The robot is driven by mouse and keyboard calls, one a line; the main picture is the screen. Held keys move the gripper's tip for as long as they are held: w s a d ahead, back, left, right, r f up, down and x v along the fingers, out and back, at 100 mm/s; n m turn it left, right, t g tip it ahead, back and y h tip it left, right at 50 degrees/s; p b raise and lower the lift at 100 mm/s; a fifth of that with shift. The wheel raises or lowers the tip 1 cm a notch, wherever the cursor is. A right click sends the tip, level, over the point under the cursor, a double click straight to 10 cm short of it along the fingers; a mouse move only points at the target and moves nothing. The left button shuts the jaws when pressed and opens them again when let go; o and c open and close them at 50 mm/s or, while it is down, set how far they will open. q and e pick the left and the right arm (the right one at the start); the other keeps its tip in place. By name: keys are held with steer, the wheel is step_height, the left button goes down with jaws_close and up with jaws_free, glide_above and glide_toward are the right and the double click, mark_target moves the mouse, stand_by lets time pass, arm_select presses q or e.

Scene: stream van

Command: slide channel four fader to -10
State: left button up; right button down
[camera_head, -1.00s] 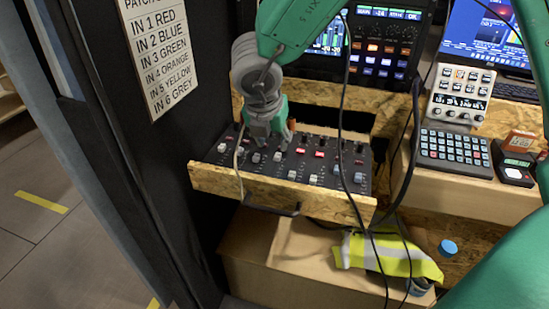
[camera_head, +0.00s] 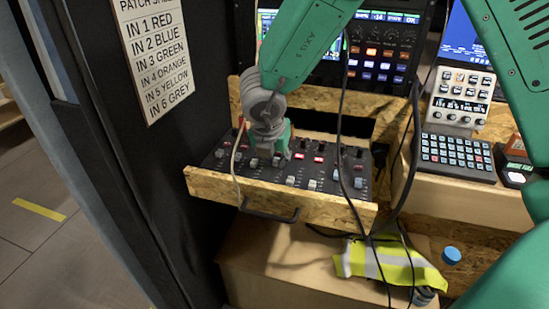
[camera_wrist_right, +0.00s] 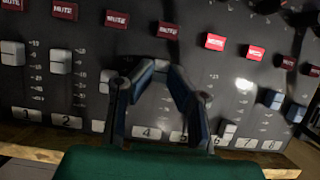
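The mixer panel (camera_head: 325,178) lies in a wooden drawer, with a row of faders and red mute buttons. The channel four fader (camera_head: 276,160) shows as a pale cap beside the fingers in the head view. In the wrist view its cap is hidden by the gripper; the 4 label (camera_wrist_right: 147,132) shows between the fingers. Whether the fingers touch or hold a cap cannot be told. My left gripper is not in view.
The channel three cap (camera_wrist_right: 107,80) stands just left of the fingers, and the channel six cap (camera_wrist_right: 228,132) lower right. A black cable (camera_head: 342,120) hangs across the panel's right part. The drawer front (camera_head: 225,184) edges the panel. A keypad device (camera_head: 455,155) stands at right.

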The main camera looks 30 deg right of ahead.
steer(key=shift+s+a+f, duration=0.1)
steer(key=shift+s+a, duration=0.3)
steer(key=shift+a, duration=0.1)
steer(key=shift+s+a, duration=0.2)
steer(key=shift+a, duration=0.05)
steer(key=c, duration=1.5)
jaws_free()
steer(key=shift+c, duration=0.2)
steer(key=shift+w, duration=0.1)
steer(key=shift+r, duration=0.4)
steer(key=v, duration=1.1)
